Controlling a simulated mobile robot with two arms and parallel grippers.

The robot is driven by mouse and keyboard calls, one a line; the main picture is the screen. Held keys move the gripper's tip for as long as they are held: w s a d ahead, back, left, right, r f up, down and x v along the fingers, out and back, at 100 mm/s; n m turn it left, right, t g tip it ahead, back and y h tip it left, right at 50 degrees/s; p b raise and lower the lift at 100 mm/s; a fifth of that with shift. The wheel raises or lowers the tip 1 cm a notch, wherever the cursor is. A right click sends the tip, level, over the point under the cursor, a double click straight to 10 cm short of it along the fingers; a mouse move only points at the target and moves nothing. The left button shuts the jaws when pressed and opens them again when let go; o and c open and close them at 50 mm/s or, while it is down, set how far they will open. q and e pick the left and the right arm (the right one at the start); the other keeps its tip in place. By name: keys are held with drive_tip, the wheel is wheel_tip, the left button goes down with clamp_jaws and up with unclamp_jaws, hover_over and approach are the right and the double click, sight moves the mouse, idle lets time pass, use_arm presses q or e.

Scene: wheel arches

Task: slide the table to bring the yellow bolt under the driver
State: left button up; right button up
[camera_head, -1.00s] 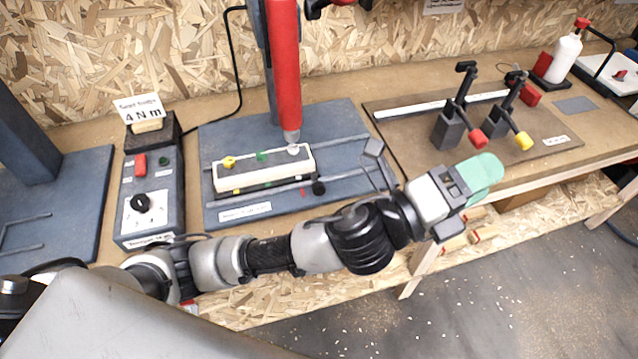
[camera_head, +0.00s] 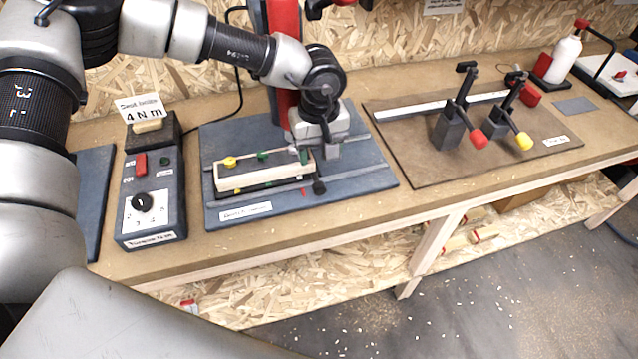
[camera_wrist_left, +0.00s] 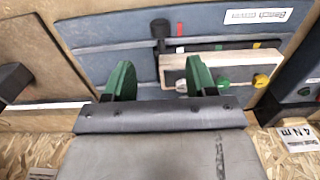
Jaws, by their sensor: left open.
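The sliding table (camera_head: 240,182) is a pale, narrow block on rails across a blue-grey base plate. The yellow bolt (camera_head: 230,162) stands near its left end, with a green bolt (camera_head: 262,156) to its right. The red driver (camera_head: 285,22) hangs above the table's right part; its lower end is hidden by my left arm. My left gripper (camera_head: 308,153) is open at the table's right end. In the left wrist view its green fingers (camera_wrist_left: 158,78) are apart, one overlapping the table's end; contact cannot be told. The yellow bolt (camera_wrist_left: 261,80) shows there at the far end.
A dark knob (camera_head: 319,187) stands at the front rail near the table's right end. A control box (camera_head: 152,195) with a 4 N m sign (camera_head: 140,107) is at left. A brown board with two toggle clamps (camera_head: 450,128) is at right. Bench between is mostly clear.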

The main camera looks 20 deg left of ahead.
sight(319, 184)
use_arm(q)
wheel_tip(319, 184, down, 11)
drive_tip(key=shift+r+p, duration=0.15)
drive_tip(key=shift+p, duration=0.8)
clamp_jaws()
drive_tip(key=w+d+b, duration=0.2)
drive_tip(key=d+b, duration=0.1)
drive_tip(key=w+d+b, duration=0.3)
drive_tip(key=d, duration=0.1)
drive_tip(key=w+d+b, duration=0.2)
drive_tip(key=d+b, duration=0.1)
drive_tip(key=d, duration=0.1)
drive_tip(key=shift+w+d+f, duration=0.1)
drive_tip(key=shift+w+f, duration=0.15)
drive_tip(key=shift+w, duration=0.05)
drive_tip(key=shift+w+d+r+b, duration=0.1)
drive_tip(key=shift+w+d+b, duration=0.05)
drive_tip(key=shift+d+b, duration=0.15)
drive_tip(key=shift+r, duration=0.3)
